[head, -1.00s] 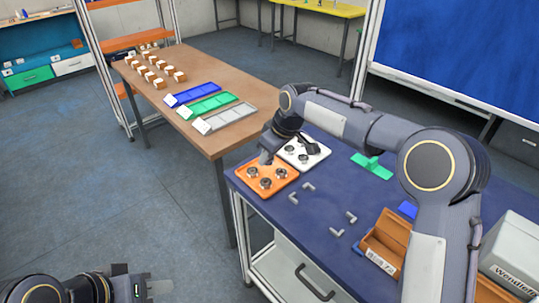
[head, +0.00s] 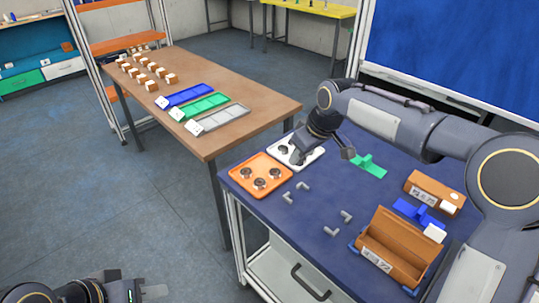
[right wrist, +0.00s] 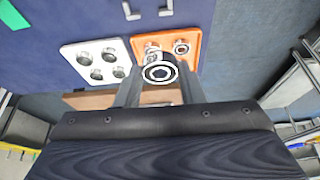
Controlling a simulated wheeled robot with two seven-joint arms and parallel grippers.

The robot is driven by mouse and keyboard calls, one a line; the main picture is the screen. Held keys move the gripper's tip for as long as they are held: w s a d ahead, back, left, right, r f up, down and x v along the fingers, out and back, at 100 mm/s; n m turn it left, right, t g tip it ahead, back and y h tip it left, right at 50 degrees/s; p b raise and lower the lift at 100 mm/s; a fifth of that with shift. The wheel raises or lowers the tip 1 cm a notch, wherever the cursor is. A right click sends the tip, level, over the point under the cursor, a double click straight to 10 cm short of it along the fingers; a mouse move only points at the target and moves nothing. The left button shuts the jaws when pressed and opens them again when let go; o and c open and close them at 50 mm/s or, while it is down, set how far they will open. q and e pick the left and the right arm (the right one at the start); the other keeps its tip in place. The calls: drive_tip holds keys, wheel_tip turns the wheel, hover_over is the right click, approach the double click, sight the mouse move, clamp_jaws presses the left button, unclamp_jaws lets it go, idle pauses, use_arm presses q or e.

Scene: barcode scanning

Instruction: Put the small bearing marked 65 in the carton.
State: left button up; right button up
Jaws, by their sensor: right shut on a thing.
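My right gripper (head: 299,157) is over the white tray (head: 318,158) in the head view. In the right wrist view its fingers are shut on a small round bearing (right wrist: 159,73), held up with its ring face toward the camera. A marking on it is too small to read. The orange tray (head: 238,183) holds several dark bearings (head: 260,184). An open brown carton (head: 395,252) with a white label stands at the right of the blue table. My left gripper (head: 145,289) is low at the left, over the floor, its jaws unclear.
Bearings also sit in the white tray. A closed carton (head: 428,191), a blue holder (head: 418,214), a green holder (head: 369,167) and grey angle pieces (head: 331,231) stand or lie on the blue table (head: 310,222). A brown table (head: 225,135) with coloured trays is behind.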

drive_tip(key=s+d+r+m+t+h, duration=0.1)
drive_tip(key=s+d+m, duration=0.3)
drive_tip(key=s+d, duration=0.5)
drive_tip(key=s+d+r+m+h, duration=0.15)
drive_tip(key=s+d+m, duration=0.3)
drive_tip(key=d, duration=0.85)
drive_tip(key=s+d+f+m+h, duration=0.1)
drive_tip(key=s+d+m+h, duration=0.2)
drive_tip(key=s, duration=0.6)
drive_tip(key=s+d+f+m, duration=0.2)
drive_tip(key=s+d+m, duration=0.2)
drive_tip(key=s, duration=0.4)
drive_tip(key=shift+s+d+f+m+g+h, duration=0.1)
drive_tip(key=shift+s+f+m+g, duration=0.5)
drive_tip(key=shift+f, duration=1.25)
drive_tip(key=shift+s+a+f+m+t+h, duration=0.15)
drive_tip(key=shift+s+f, duration=0.8)
drive_tip(key=shift+f, duration=0.85)
drive_tip(key=shift+s+d+f+m+g+h, duration=0.15)
drive_tip(key=shift+s+f+m+g, duration=0.45)
drive_tip(key=shift+f, duration=1.25)
drive_tip(key=shift+s+t, duration=0.2)
drive_tip(key=shift+t, duration=0.15)
drive_tip(key=o, duration=0.7)
